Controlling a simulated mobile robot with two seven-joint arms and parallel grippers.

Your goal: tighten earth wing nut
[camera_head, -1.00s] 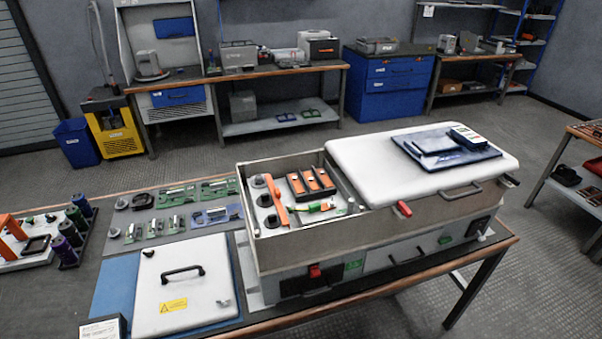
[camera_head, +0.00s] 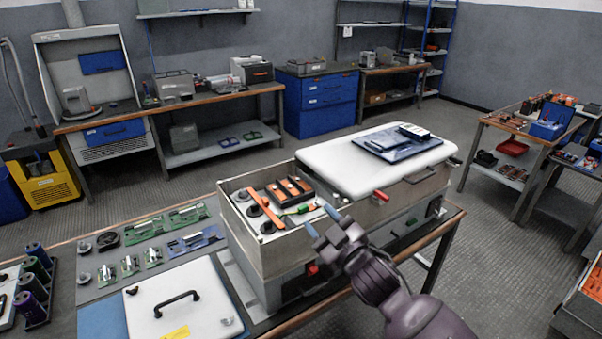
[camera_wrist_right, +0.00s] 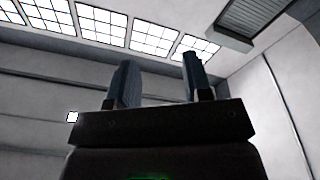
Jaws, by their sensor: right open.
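The capacitor bank (camera_head: 268,252) is a grey box on the bench with its left compartment open. Inside are an orange bar (camera_head: 268,213), dark round terminals, a black block with orange strips (camera_head: 289,190) and a green-yellow piece (camera_head: 298,209), perhaps the earth lead. I cannot make out the earth wing nut at this size. My right gripper (camera_head: 320,221) is open, with its blue fingertips by the compartment's front right corner; I cannot tell whether they touch it. In the right wrist view the open fingers (camera_wrist_right: 159,80) have nothing between them. My left gripper is not in view.
A white lid (camera_head: 340,162) with a blue tray on it covers the bank's right part. A removed white panel (camera_head: 196,301) with a black handle lies at front left. Green circuit boards (camera_head: 187,215) lie on the bench left of the bank.

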